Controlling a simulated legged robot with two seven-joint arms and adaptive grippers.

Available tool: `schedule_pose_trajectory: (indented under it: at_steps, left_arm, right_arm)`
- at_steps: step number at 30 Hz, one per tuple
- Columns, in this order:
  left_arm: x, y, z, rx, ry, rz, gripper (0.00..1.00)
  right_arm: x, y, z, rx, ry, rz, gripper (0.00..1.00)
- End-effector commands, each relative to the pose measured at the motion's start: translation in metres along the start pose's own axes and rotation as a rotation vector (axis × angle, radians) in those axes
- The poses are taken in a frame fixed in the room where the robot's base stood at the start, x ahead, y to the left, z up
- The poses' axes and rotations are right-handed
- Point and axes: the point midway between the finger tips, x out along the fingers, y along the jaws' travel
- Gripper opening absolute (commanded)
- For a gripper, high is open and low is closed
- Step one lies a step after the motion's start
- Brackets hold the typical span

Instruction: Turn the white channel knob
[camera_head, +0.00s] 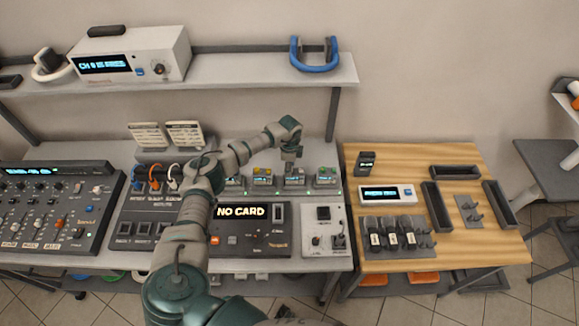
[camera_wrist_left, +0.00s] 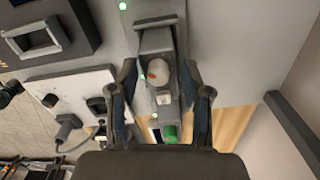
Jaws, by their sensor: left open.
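In the left wrist view, a white round knob (camera_wrist_left: 158,70) sits on top of a small grey unit (camera_wrist_left: 156,40), with a red-orange mark and a green part beside it. My left gripper (camera_wrist_left: 158,84) is open, with one finger on each side of the knob and unit. I cannot tell whether the fingers touch them. In the head view, my left gripper (camera_head: 290,158) points down over the row of small docked units (camera_head: 263,177) with lit displays. The knob is hidden there. My right gripper is not in view.
A shelf (camera_head: 230,70) above carries a white display box (camera_head: 130,53) and blue headphones (camera_head: 315,65). A mixer (camera_head: 55,205) stands left. A "NO CARD" panel (camera_head: 262,230) lies in front of the docked units. A wooden table (camera_head: 465,245) with dark trays is at right.

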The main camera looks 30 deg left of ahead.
Motion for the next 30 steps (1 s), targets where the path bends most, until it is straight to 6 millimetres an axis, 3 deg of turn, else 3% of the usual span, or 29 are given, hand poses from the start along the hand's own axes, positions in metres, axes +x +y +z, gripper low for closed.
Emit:
schedule_pose_trajectory:
  at_steps: [7,13,23,30]
  left_arm:
    - [0.0009,-0.0001,0.0004,0.000,0.000,0.000,0.49]
    - [0.0011,-0.0003,0.0011,0.000,0.001,0.001,0.00]
    - [0.0012,-0.0004,0.0014,0.021,0.000,0.001,0.00]
    - [0.0013,-0.0005,0.0014,0.130,0.000,0.001,0.00]
  right_arm:
    - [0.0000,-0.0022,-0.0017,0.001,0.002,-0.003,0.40]
    - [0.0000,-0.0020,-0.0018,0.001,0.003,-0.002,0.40]
    - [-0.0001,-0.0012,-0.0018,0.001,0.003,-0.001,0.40]
    - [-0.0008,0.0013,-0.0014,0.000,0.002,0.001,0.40]
